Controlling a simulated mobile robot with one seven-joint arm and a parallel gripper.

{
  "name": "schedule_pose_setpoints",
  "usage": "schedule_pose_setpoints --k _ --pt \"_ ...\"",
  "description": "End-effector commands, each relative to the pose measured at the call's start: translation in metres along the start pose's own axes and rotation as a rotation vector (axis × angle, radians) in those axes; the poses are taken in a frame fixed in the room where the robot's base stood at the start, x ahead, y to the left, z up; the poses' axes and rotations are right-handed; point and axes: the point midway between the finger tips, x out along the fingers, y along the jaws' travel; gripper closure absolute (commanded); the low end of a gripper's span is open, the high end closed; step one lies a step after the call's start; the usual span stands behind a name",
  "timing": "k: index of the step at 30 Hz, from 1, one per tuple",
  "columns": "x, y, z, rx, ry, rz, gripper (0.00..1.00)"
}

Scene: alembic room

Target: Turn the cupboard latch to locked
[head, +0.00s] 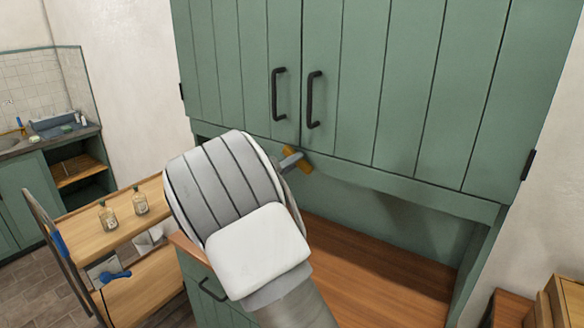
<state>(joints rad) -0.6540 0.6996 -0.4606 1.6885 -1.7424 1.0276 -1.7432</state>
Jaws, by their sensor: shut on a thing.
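The cupboard latch (304,161) is a small yellow-brown piece at the lower edge of the green cupboard doors (410,90), just below the seam between them. It looks slanted, but part of it is covered, so I cannot tell its exact turn. My gripper (291,161) is at the latch and shut on it. Only a grey finger part shows there; the rest is hidden behind my bulky white and grey arm link. Both doors look closed, with two dark upright handles (279,95) near the seam.
A wooden counter (370,270) lies below the cupboard, with an open recess between. At left stands a wooden shelf cart (85,232) with two bottles (108,216) and a blue-handled item (115,276). Wooden boxes (560,300) stand at lower right. Floor shows at lower left.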

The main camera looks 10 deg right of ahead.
Motion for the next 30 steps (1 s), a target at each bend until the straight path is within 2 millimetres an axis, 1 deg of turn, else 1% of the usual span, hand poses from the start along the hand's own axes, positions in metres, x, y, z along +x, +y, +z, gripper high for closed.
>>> schedule_pose_setpoints --k 1,21,30 --pt "0.0000 0.0025 -0.0018 0.045 0.001 0.000 1.00" --pt "-0.0002 0.0044 -0.0026 0.680 0.001 0.000 1.00" --pt "-0.0003 0.0039 -0.0020 0.909 0.000 0.000 1.00"
